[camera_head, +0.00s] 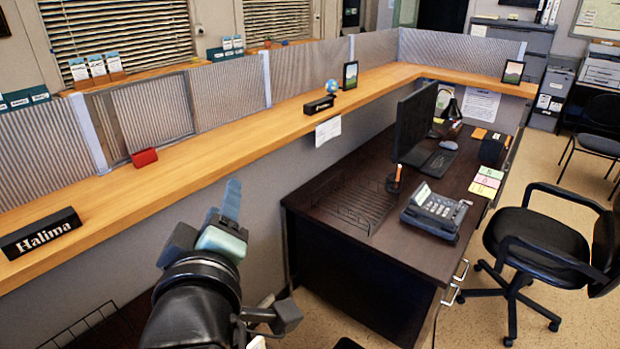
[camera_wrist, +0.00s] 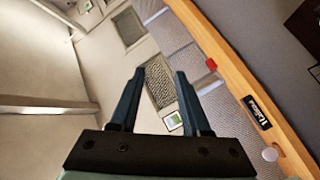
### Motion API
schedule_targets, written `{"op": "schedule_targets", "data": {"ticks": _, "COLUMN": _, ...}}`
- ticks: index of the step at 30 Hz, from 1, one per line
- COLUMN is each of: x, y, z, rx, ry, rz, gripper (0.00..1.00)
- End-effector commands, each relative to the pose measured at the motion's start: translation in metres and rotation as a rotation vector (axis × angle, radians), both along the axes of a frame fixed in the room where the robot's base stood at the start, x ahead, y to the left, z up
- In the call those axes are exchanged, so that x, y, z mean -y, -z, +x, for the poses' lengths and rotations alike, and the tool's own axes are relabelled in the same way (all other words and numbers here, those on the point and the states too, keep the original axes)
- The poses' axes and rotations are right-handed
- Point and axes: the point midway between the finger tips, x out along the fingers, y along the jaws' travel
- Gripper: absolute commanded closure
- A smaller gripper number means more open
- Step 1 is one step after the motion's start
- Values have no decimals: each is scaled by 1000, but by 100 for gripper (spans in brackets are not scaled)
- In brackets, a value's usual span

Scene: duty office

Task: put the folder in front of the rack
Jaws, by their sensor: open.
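A black wire rack (camera_head: 352,203) sits on the dark desk, left of the phone; it looks empty. Part of another black wire rack (camera_head: 92,328) shows at the lower left edge. I cannot clearly make out a folder in either view. My gripper (camera_head: 230,203) is raised in front of the wooden counter, left of the desk and apart from it. In the wrist view my gripper (camera_wrist: 160,75) is open, with nothing between its two fingers; it faces the counter and the room behind.
A long wooden counter (camera_head: 230,118) carries a "Halima" nameplate (camera_head: 40,233), a red object (camera_head: 144,157) and a small globe (camera_head: 331,86). The desk holds a phone (camera_head: 436,211) and monitor (camera_head: 414,120). An office chair (camera_head: 545,245) stands at the right.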

Motion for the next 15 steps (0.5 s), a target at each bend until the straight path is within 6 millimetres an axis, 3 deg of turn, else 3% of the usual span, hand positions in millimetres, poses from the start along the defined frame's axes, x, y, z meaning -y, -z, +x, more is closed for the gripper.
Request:
{"op": "schedule_targets", "data": {"ticks": 1, "x": 22, "y": -53, "z": -1, "rx": 138, "ry": 30, "rz": 163, "gripper": 53}}
{"op": "schedule_targets", "data": {"ticks": 3, "x": 46, "y": -116, "z": -13, "rx": 310, "ry": 29, "rz": 378, "gripper": 53}}
{"op": "schedule_targets", "data": {"ticks": 6, "x": 75, "y": -189, "z": -42, "rx": 525, "ry": -23, "rz": 627, "gripper": 53}}
{"op": "schedule_targets", "data": {"ticks": 10, "x": 100, "y": -248, "z": -83, "rx": 716, "ry": -123, "rz": 834, "gripper": 53}}
{"op": "schedule_targets", "data": {"ticks": 15, "x": 111, "y": -275, "z": -109, "rx": 811, "ry": -200, "rz": 938, "gripper": 53}}
